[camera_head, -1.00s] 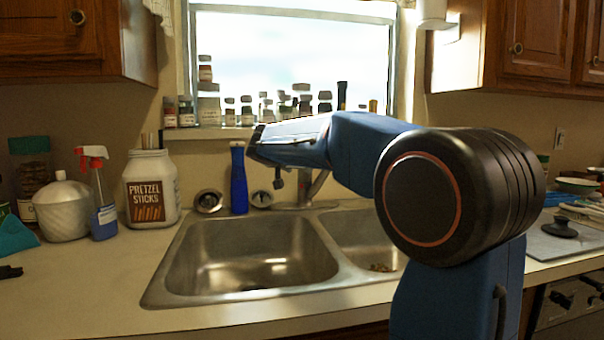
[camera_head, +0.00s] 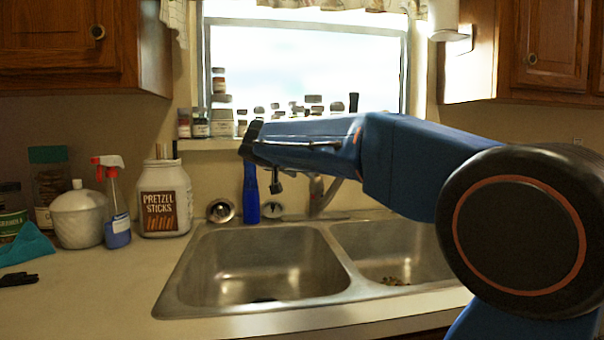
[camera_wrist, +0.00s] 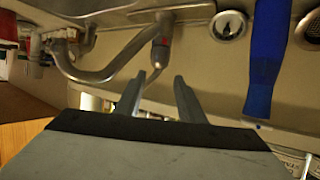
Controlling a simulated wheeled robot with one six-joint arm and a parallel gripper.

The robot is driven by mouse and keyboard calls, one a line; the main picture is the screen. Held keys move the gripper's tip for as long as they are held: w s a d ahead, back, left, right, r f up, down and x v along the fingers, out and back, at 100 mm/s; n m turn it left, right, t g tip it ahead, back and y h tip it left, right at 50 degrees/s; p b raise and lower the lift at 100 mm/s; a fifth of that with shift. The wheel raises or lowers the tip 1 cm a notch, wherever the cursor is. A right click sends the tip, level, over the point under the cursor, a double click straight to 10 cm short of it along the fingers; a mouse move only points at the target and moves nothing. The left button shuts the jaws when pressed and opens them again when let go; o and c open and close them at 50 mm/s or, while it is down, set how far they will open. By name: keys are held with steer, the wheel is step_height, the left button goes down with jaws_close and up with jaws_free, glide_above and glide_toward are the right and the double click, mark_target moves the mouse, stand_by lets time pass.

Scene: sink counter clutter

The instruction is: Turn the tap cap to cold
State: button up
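The metal tap (camera_head: 318,192) stands behind the sink, partly hidden by my arm in the head view. In the wrist view, which looks upside down, the curved spout (camera_wrist: 92,74) runs to the left, and the tap cap (camera_wrist: 161,48) shows a red mark. My gripper (camera_wrist: 159,77) is open, with two grey fingers apart and nothing between them. The fingertips appear just below the cap in the picture; I cannot tell whether they touch it. The fingers are not clearly seen in the head view.
The double sink (camera_head: 258,262) is in front. A pretzel jar (camera_head: 164,200) and spray bottle (camera_head: 116,205) stand left. Jars line the window sill.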

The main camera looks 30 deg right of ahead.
steer(key=shift+d+r, duration=0.15)
steer(key=shift+d, duration=0.05)
steer(key=c, duration=0.5)
steer(key=d+r+n, duration=0.1)
steer(key=s+d+r+n+g+y, duration=0.1)
steer(key=d+n, duration=0.1)
steer(key=d+r+n+g+y, duration=0.1)
steer(key=r, duration=0.1)
steer(key=shift+s+d+r+n, duration=0.1)
steer(key=shift+s+d+n, duration=0.15)
steer(key=shift+n, duration=0.15)
jaws_close()
step_height(320, 180, up, 7)
steer(key=s+n+y, duration=0.1)
steer(key=n+y, duration=0.4)
steer(key=n, duration=0.3)
steer(key=w+d+f, duration=0.5)
steer(key=w+f, duration=0.2)
steer(key=shift+d+f, duration=0.2)
steer(key=shift+d, duration=0.2)
